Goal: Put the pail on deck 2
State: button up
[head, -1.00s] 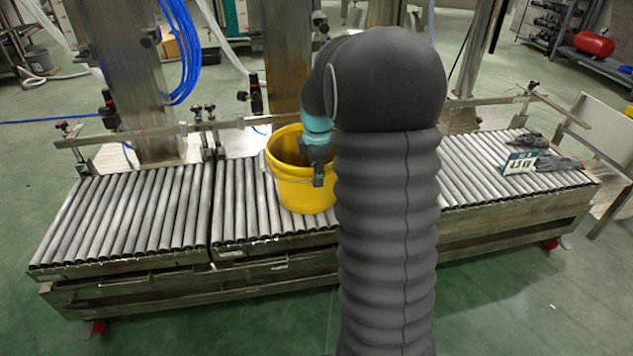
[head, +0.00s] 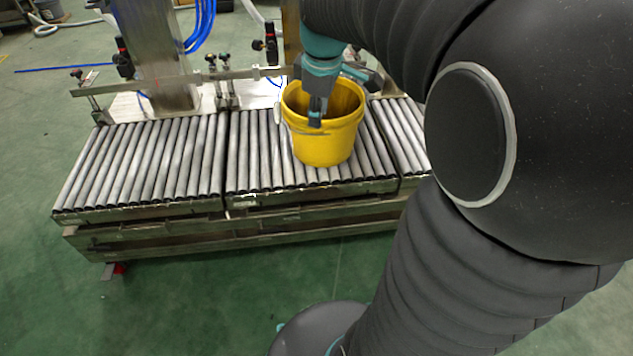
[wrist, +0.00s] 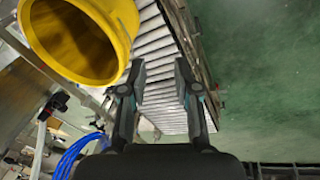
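The yellow pail (head: 323,147) stands upright on the middle section of the roller conveyor (head: 255,150). Its open mouth faces up, and its inside looks empty where it shows. My gripper (head: 340,97) is at the pail's rim in the head view, with one finger overlapping the near wall; contact cannot be told. In the wrist view my gripper (wrist: 160,75) is open, with nothing between its fingers. The pail (wrist: 120,18) shows there at upper left, beside the left finger. No deck label is readable.
A left roller section (head: 140,165) is bare, with a narrow gap before the middle one. A guide rail (head: 180,77) with clamps and metal posts stands behind the rollers. Blue hoses (head: 200,25) hang at the back. My arm hides the right side. Green floor is open in front.

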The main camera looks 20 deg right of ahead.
jog(key=s+a+m+t, duration=0.1)
jog(key=s+a+m, duration=0.2)
jog(key=s, duration=0.3)
jog(key=s+a+f+m+t, duration=0.1)
jog(key=s+a+m, duration=0.1)
jog(key=s, duration=0.4)
jog(key=s+a+m, duration=0.3)
jog(key=s+m, duration=0.1)
jog(key=s, duration=0.2)
jog(key=shift+a+f+m+t+y, duration=0.15)
jog(key=shift+a+m+t+y, duration=0.15)
jog(key=shift+a+t, duration=0.1)
